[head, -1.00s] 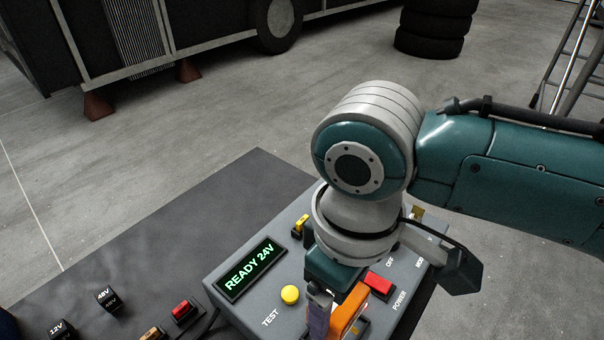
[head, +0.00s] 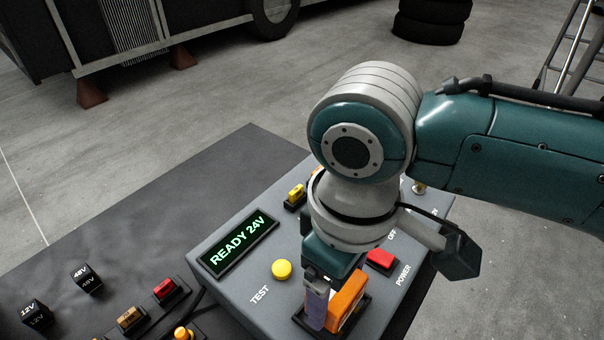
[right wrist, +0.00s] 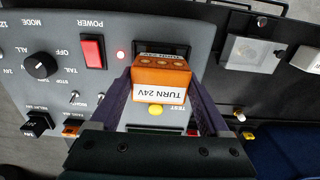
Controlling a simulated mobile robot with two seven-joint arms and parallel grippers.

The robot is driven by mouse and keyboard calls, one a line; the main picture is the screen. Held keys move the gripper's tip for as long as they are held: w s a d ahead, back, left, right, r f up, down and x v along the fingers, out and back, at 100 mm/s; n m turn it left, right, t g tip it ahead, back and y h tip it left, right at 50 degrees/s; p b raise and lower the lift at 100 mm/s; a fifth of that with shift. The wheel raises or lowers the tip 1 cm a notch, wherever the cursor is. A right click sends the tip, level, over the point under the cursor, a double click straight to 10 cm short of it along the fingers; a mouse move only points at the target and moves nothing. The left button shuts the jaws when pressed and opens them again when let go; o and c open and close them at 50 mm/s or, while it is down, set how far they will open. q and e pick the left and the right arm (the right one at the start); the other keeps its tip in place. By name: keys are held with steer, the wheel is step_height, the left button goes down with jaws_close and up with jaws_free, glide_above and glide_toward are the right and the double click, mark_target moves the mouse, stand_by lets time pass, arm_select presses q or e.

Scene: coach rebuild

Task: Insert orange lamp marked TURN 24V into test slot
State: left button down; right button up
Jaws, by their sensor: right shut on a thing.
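My right gripper (head: 331,305) is shut on the orange lamp (head: 346,298). The lamp shows in the right wrist view (right wrist: 160,80) between the two purple fingers, with "TURN 24V" on its white label, upside down in that picture. The black-framed test slot (head: 362,318) is at the lamp's foot on the grey test box (head: 230,292). The lamp and fingers hide much of the slot, and I cannot tell whether the lamp is seated or just above it. The display (head: 238,245) reads READY 24V. My left gripper is not in view.
The yellow TEST button (head: 282,269) is left of the lamp and the red POWER switch (head: 382,260) is behind it. Other lamps and relays, such as the 48V block (head: 87,279) and a red lamp (head: 166,290), stand on the dark bench (head: 150,225) at left.

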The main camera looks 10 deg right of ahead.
stand_by(0.4)
steer(key=shift+p, duration=0.35)
stand_by(0.8)
steer(key=shift+f, duration=0.2)
stand_by(0.3)
steer(key=shift+f, duration=0.35)
stand_by(0.4)
steer(key=shift+r+p, duration=0.5)
steer(key=shift+p, duration=0.25)
steer(key=shift+f, duration=0.1)
steer(key=shift+p, duration=0.45)
stand_by(0.8)
